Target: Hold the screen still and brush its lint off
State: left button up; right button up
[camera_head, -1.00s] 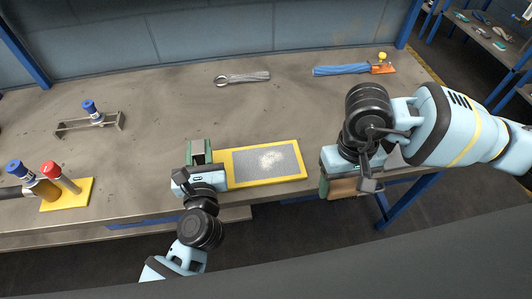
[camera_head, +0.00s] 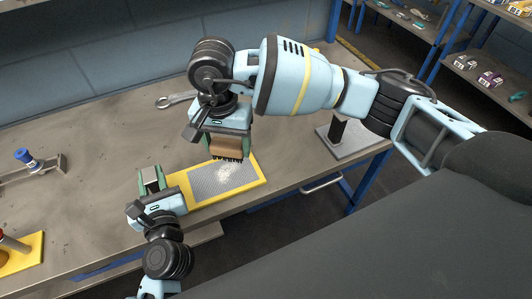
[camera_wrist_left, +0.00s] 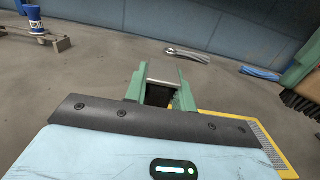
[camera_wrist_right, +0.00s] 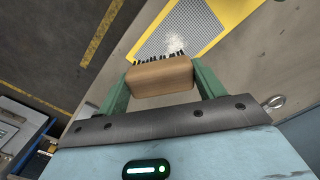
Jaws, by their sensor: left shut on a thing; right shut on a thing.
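The screen is a grey mesh panel (camera_head: 208,184) in a yellow frame (camera_head: 225,198), flat on the bench near its front edge. White lint (camera_head: 230,171) lies in a patch on the mesh; it also shows in the right wrist view (camera_wrist_right: 166,43). My left gripper (camera_head: 152,180) is shut at the left end of the screen, on a pale-topped piece (camera_wrist_left: 161,75) between its green fingers. My right gripper (camera_wrist_right: 162,82) is shut on a wooden brush (camera_wrist_right: 160,76) with black bristles. The brush (camera_head: 226,147) is at the screen's far side, bristles downward; I cannot tell whether they touch.
A wrench (camera_head: 176,99) lies behind the screen. A blue-capped bottle (camera_head: 26,157) stands in a metal rack at left, and a yellow holder (camera_head: 22,258) is nearer. A grey plate with a dark upright (camera_head: 338,132) is at right. Bare bench lies left of the wrench.

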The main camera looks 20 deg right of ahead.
jog(key=a, duration=0.1)
jog(key=w+a+r+m, duration=0.2)
jog(key=shift+a, duration=0.4)
jog(key=shift+f, duration=0.1)
jog(key=shift+f, duration=2.45)
jog(key=shift+r, duration=0.1)
jog(key=shift+r, duration=0.45)
jog(key=shift+s+f, duration=0.1)
jog(key=shift+f, duration=0.05)
